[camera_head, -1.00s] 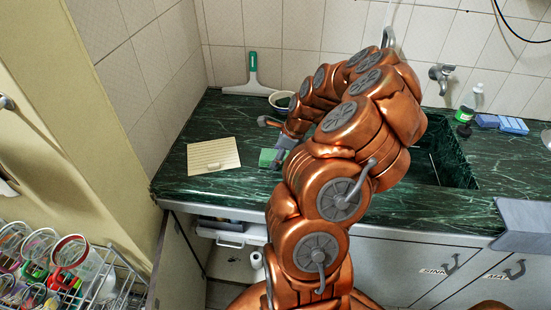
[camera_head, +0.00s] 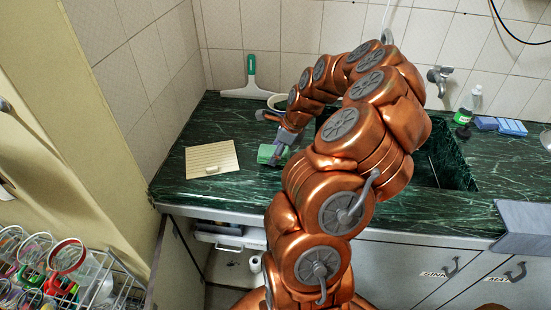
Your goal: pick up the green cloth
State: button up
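The green cloth (camera_head: 266,153) is a small green block-like piece over the dark green marble counter, right of the cream board. My gripper (camera_head: 277,153) reaches down from the back right, and its grey fingers are at the cloth's right side. It looks shut on the cloth, which sits slightly tilted and seems a little above the counter. The fingers are small here and partly hidden by the cloth and my arm.
The ridged cream board (camera_head: 212,160) lies to the left. The sink (camera_head: 447,160), a green-capped bottle (camera_head: 463,116) and blue sponges (camera_head: 512,127) are to the right. A wire rack (camera_head: 110,285) is front left.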

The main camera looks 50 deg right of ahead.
jog(key=shift+r, duration=0.45)
jog(key=s+a+b, duration=0.1)
jog(key=s+a, duration=0.1)
jog(key=s, duration=0.1)
jog(key=s+a+b, duration=0.1)
jog(key=s+a, duration=0.2)
jog(key=s, duration=0.1)
jog(key=s+a+r+b, duration=0.1)
jog(key=s+a+b, duration=0.1)
jog(key=s+a, duration=0.1)
jog(key=shift+s+a, duration=0.2)
jog(key=shift+s, duration=0.2)
jog(key=shift+s+a+r, duration=0.2)
jog(key=shift+s+a, duration=0.5)
jog(key=shift+s, duration=0.25)
